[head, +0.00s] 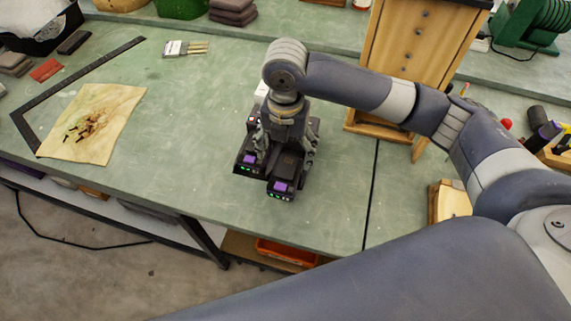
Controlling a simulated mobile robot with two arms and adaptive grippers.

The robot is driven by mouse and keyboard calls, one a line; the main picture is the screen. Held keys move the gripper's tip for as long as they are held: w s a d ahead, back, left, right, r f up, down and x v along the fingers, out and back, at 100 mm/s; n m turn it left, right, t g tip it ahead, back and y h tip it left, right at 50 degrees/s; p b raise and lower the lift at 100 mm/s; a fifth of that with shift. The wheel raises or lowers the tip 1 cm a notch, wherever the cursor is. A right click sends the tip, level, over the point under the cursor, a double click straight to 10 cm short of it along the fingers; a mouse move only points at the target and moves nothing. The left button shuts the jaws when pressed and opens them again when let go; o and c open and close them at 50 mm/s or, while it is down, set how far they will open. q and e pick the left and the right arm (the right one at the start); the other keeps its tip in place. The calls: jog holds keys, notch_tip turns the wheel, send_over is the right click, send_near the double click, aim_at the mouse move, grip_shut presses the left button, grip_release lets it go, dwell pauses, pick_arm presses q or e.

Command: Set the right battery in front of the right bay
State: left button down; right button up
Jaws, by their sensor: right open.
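The right one sits nearer the front edge than the left one. My right gripper (286,160) points down over the right battery, open, with a finger on either side of its rear part. I cannot tell whether the fingers touch it. A dark charger (252,124) shows partly behind the gripper; its bays are mostly hidden. My left gripper is not in view.
A wooden cabinet (408,45) stands behind and to the right. A stained cloth (92,122), a black metal square (78,82) and a brush (184,48) lie on the left. The bench left of the batteries is clear. An orange bin (286,252) sits below the front edge.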

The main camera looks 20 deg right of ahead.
notch_tip(320, 180, up, 4)
jog(key=shift+f, duration=0.25)
jog(key=shift+s+f, duration=0.1)
dwell(0.4)
